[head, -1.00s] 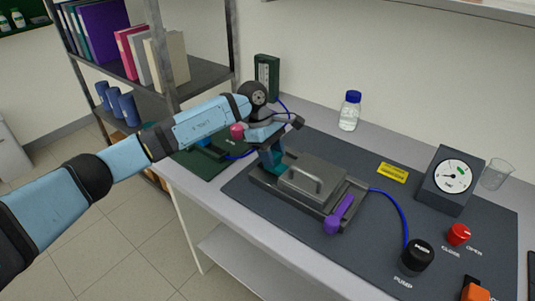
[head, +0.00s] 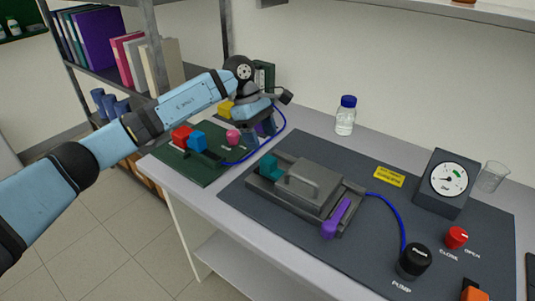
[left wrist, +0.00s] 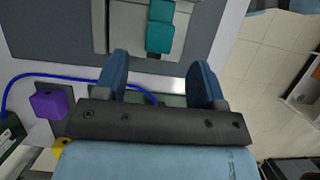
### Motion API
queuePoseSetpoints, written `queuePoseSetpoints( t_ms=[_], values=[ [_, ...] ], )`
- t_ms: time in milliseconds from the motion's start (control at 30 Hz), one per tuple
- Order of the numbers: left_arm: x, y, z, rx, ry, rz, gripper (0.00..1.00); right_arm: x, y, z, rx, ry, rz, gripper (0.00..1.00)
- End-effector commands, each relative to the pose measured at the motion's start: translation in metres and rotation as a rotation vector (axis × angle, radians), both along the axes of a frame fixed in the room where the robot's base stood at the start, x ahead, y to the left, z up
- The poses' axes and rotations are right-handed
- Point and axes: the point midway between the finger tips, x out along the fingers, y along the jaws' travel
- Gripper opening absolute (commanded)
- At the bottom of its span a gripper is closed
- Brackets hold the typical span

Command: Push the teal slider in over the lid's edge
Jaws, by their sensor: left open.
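The slider also shows at the top of the left wrist view (left wrist: 159,38), beyond the fingertips. My left gripper (head: 258,132) is open and empty, behind and left of the slider in the head view and apart from it. Its two blue fingers (left wrist: 160,65) show in the left wrist view with a gap between them. My right gripper is not in view.
A purple lever (head: 338,217) is on the rig's front right. A green board (head: 205,165) with coloured knobs lies left, under my left arm. A blue cable, black pump knob (head: 413,262), gauge (head: 447,182) and bottle (head: 346,115) stand around.

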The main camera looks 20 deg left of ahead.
Motion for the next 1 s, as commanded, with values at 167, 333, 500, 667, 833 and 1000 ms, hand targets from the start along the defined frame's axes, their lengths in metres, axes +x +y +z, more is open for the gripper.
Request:
queuePoseSetpoints(
  t_ms=[167,333,500,667,833,1000],
  values=[
    [0.005,0.013,0.034,0.0,-0.001,-0.001,0.64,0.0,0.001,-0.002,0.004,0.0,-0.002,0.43],
    [0.007,0.02,0.052,0.0,0.001,-0.001,0.64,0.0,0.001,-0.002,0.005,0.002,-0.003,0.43],
    [0.008,0.022,0.058,-0.001,0.001,-0.003,0.64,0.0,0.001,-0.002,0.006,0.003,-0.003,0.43],
    [0.008,0.022,0.058,-0.001,0.001,-0.003,0.64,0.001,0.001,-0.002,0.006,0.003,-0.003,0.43],
    [0.008,0.022,0.058,-0.001,0.001,-0.003,0.64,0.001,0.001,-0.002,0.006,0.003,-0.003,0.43],
    [0.008,0.022,0.058,-0.001,0.001,-0.003,0.64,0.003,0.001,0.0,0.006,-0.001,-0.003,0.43]
  ],
)
